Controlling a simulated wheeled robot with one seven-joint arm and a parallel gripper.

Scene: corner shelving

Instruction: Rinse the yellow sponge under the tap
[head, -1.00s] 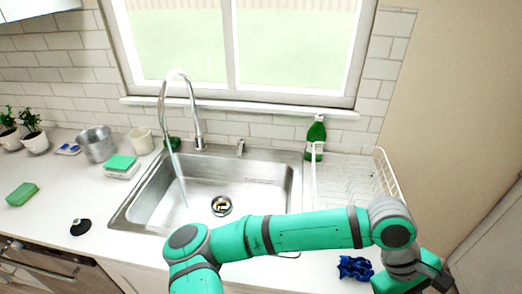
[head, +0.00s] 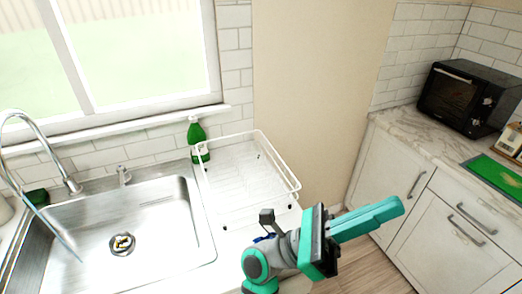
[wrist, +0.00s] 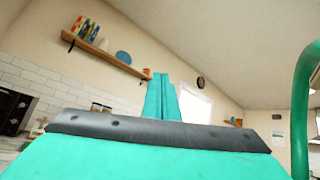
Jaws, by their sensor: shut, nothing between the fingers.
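My gripper (head: 396,208) is shut and empty, its teal fingers pressed together and pointing right, over the floor gap between the two counters. In the wrist view its fingers (wrist: 162,95) also stand together, with nothing between them. The silver tap (head: 58,160) arches over the steel sink (head: 165,215) at the left, and a thin stream of water (head: 62,236) runs from it into the basin. Something small and yellowish shows at the drain (head: 122,244), too small to identify. I cannot make out a yellow sponge for certain. My gripper is well right of the sink.
A white dish rack (head: 245,180) and a green bottle (head: 197,134) stand right of the sink. A blue cloth (head: 265,238) is partly hidden by my arm. A black toaster oven (head: 465,97) and green board (head: 495,176) are on the right counter.

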